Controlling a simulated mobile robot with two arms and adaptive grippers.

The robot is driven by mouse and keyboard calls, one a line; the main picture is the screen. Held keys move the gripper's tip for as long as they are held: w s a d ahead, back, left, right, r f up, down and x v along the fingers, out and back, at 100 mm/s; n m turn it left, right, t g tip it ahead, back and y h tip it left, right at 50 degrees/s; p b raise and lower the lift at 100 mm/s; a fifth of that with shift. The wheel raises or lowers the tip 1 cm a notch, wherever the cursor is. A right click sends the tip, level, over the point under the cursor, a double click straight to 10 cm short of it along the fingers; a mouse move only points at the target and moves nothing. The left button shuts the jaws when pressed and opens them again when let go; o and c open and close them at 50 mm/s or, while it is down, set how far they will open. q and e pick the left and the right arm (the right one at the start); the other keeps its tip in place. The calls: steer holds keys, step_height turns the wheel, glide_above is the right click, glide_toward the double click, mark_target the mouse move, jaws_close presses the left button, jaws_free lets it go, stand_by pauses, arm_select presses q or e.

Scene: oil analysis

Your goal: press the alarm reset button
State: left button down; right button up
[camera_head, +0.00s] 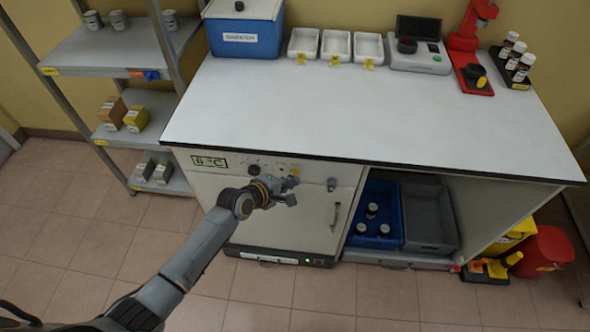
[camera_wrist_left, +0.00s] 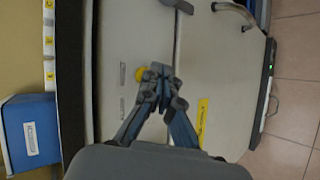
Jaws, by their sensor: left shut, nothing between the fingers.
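The control panel is on the upper front of the white cabinet (camera_head: 205,183) under the bench, with a green display (camera_head: 209,161) reading about 6 °C. A small yellow button (camera_head: 294,171) sits on this panel, and it also shows as a round yellow cap in the left wrist view (camera_wrist_left: 140,74). My left gripper (camera_head: 287,192) is shut and empty in front of the panel. In the wrist view its fingertips (camera_wrist_left: 160,72) appear right beside the yellow button; whether they touch it I cannot tell. My right gripper is not in view.
A dark knob (camera_head: 253,170) is left of the button and a dark latch (camera_head: 331,184) is to the right. The door handle (camera_head: 336,216) sticks out below. The bench top (camera_head: 330,115) overhangs the panel. A blue crate (camera_head: 376,190) with bottles stands in the open bay.

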arm_select(q)
steer(key=shift+s, duration=0.1)
steer(key=s+p, duration=0.3)
steer(key=s, duration=0.2)
steer(key=shift+a, duration=0.1)
stand_by(0.4)
stand_by(0.6)
